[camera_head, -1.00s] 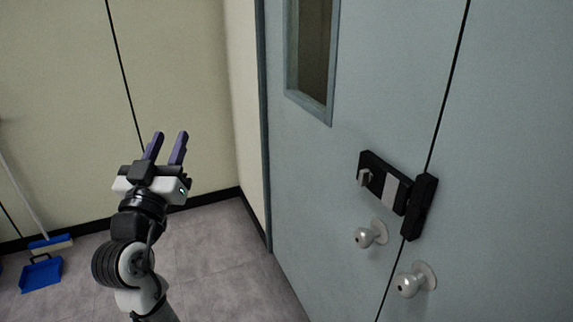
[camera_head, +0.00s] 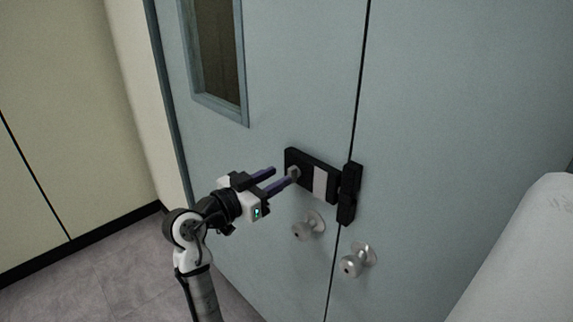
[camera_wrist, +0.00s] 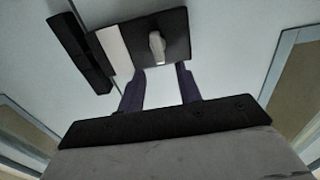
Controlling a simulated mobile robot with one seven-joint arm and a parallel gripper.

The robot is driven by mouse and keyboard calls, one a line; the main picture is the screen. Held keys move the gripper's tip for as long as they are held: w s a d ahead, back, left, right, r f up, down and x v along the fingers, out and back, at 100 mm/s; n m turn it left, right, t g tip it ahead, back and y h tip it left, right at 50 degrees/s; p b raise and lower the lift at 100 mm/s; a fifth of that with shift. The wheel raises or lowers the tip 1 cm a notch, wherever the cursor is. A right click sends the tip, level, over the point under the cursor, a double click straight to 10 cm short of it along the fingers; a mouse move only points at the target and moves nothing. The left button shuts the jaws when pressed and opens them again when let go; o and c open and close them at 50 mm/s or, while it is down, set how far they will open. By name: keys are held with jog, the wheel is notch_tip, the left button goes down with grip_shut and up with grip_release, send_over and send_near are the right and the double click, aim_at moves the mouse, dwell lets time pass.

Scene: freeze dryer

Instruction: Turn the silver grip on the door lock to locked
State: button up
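The door lock (camera_head: 319,183) is a black box with a pale panel, mounted on the grey-blue double door. Its silver grip (camera_head: 294,174) is small and sits at the lock's left end. In the wrist view the silver grip (camera_wrist: 157,46) stands out from the black plate (camera_wrist: 178,30), beyond my fingertips. My gripper (camera_head: 284,177) points at the lock with its two purple fingers apart. In the wrist view my gripper (camera_wrist: 158,84) is open and empty, with the grip ahead and roughly centred between the fingers. In the head view the fingertips partly overlap the grip's area, so contact is hard to judge.
Two round silver knobs (camera_head: 309,226) and (camera_head: 357,260) sit below the lock. A narrow window (camera_head: 219,60) is above left. A large white rounded body (camera_head: 520,250) stands at the right. Floor is clear at lower left.

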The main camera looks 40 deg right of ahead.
aim_at(289, 171)
jog(key=shift+w+d+p, duration=0.2)
jog(key=shift+d+p, duration=0.3)
jog(key=shift+d, duration=1.7)
jog(key=shift+c, duration=0.2)
grip_shut()
